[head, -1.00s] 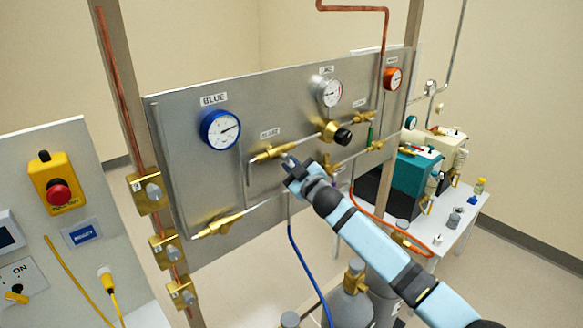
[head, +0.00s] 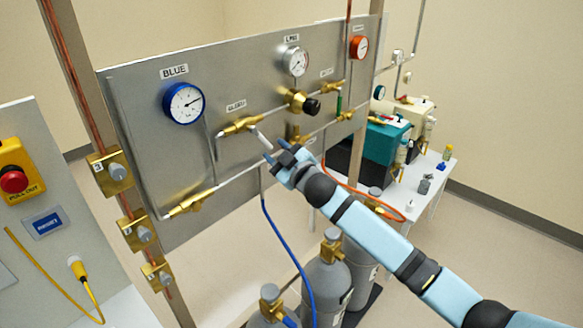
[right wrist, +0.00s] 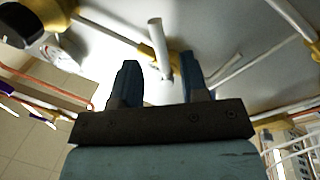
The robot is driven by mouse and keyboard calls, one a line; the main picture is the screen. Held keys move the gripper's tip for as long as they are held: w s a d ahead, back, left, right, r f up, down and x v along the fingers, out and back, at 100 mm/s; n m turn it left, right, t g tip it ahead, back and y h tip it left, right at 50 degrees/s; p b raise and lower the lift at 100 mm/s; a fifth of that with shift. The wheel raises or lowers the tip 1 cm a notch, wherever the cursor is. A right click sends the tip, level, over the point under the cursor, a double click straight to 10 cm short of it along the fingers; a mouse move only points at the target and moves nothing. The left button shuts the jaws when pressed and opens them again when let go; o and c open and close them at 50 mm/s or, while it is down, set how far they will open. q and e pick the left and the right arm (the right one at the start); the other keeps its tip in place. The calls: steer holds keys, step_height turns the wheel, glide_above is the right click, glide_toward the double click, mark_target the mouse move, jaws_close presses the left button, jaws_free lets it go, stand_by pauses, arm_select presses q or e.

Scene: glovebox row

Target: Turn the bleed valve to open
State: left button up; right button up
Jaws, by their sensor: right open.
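The bleed valve (head: 240,125) is a brass valve on the steel panel, under a small label too blurred to read surely. A pale lever (head: 261,138) slants down and right from it toward my right gripper (head: 284,157). In the right wrist view a pale rod-like handle (right wrist: 157,45) stands ahead of the gap between my right gripper's two dark fingers (right wrist: 158,82). The fingers are apart, and the handle's lower end appears between their tips. I cannot tell whether they touch it. My left gripper is out of view.
On the panel (head: 150,150) are a blue gauge (head: 184,103), a white gauge (head: 295,61), a black-knobbed regulator (head: 302,102) and a lower brass valve (head: 190,203). Gas cylinders (head: 327,278) and a blue hose (head: 283,240) are below. A white table (head: 430,195) with pumps stands right.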

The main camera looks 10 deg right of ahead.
steer(key=b+v, duration=0.1)
steer(key=v, duration=0.5)
steer(key=shift+s, duration=0.3)
steer(key=shift+d, duration=0.15)
